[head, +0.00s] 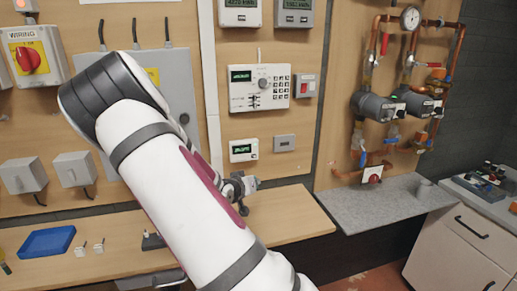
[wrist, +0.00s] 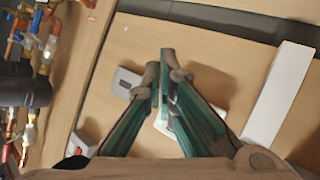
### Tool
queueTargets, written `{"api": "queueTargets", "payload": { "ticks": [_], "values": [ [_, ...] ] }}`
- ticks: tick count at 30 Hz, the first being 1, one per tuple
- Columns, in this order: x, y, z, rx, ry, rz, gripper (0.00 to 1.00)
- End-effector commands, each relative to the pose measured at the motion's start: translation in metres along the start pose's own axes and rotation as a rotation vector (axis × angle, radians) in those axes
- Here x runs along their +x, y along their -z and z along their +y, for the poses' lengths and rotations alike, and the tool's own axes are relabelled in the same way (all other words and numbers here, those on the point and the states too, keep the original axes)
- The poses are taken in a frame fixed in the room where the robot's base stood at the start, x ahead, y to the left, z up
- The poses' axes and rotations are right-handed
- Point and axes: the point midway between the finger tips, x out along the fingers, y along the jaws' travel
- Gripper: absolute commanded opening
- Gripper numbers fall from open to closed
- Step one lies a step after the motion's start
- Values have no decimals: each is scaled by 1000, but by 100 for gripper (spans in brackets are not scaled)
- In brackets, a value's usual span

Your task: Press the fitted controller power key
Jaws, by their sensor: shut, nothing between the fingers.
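A small white controller (head: 244,150) with a dark, green-lit display is fixed low on the wooden wall panel. A larger white control unit (head: 260,87) with a display, a round dial and a keypad is mounted above it. I cannot make out a marked power key on either. My gripper (head: 251,184) is shut and empty, just below the small controller in the head view. In the wrist view, the shut fingers (wrist: 160,66), with green pads, cover most of a white unit (wrist: 162,124), probably the small controller. I cannot tell whether they touch anything.
A small grey box (head: 284,142) sits right of the small controller; it also shows in the wrist view (wrist: 126,82). A red switch (head: 305,86) is above it. Copper pipework with pumps (head: 376,107) is at right. A wooden shelf (head: 285,214) runs below.

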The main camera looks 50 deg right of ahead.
Motion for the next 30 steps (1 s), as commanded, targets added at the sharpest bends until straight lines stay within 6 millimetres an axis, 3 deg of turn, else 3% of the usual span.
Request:
{"api": "queueTargets", "payload": {
  "ticks": [1, 3, 7, 20, 30],
  "values": [
    [0, 4, 15, -18, -34, 30, 0],
    [2, 9, 26, -32, -69, 65, 0],
    [3, 13, 33, -42, -98, 94, 0],
    [7, 16, 29, -41, -98, 95, 0],
    [36, 36, 9, -39, -97, 95, 0]
  ]
}}
